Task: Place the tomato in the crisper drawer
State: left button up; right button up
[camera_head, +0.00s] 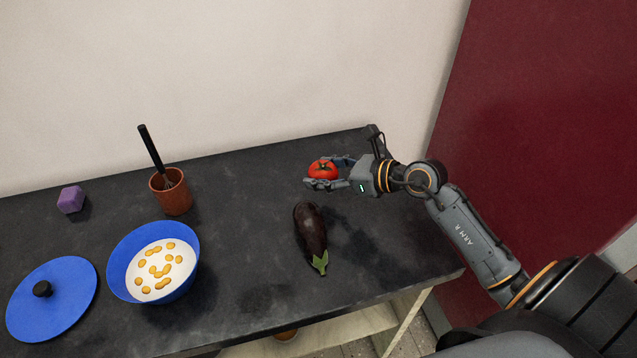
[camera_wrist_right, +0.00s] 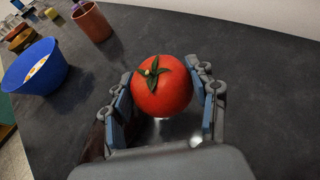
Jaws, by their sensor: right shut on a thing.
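A red tomato (camera_head: 323,169) with a green stem is between the fingers of my right gripper (camera_head: 322,172), near the back right of the dark countertop (camera_head: 250,245). In the right wrist view the tomato (camera_wrist_right: 162,86) sits between both fingers of the right gripper (camera_wrist_right: 162,100), which is shut on it. Whether the tomato touches the counter is hard to tell. No crisper drawer shows in either view. My left gripper is not in view.
A dark eggplant (camera_head: 310,228) lies just in front of the right gripper. To the left are a blue bowl (camera_head: 118,275) with pale contents, a terracotta pot (camera_head: 172,198) holding a black-handled utensil, a blue lid (camera_head: 65,312) and a purple block (camera_head: 70,199). A dark red surface (camera_head: 550,110) stands right.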

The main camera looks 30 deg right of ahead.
aim_at(319, 194)
jog(key=shift+w+d+f, duration=0.15)
jog(key=shift+w+f, duration=0.9)
jog(key=shift+f, duration=0.15)
jog(key=shift+w+f, duration=0.15)
jog(key=shift+f, duration=1.55)
jog(key=shift+f, duration=0.2)
jog(key=o, duration=0.9)
jog(key=shift+o, duration=0.2)
jog(key=shift+r, duration=0.1)
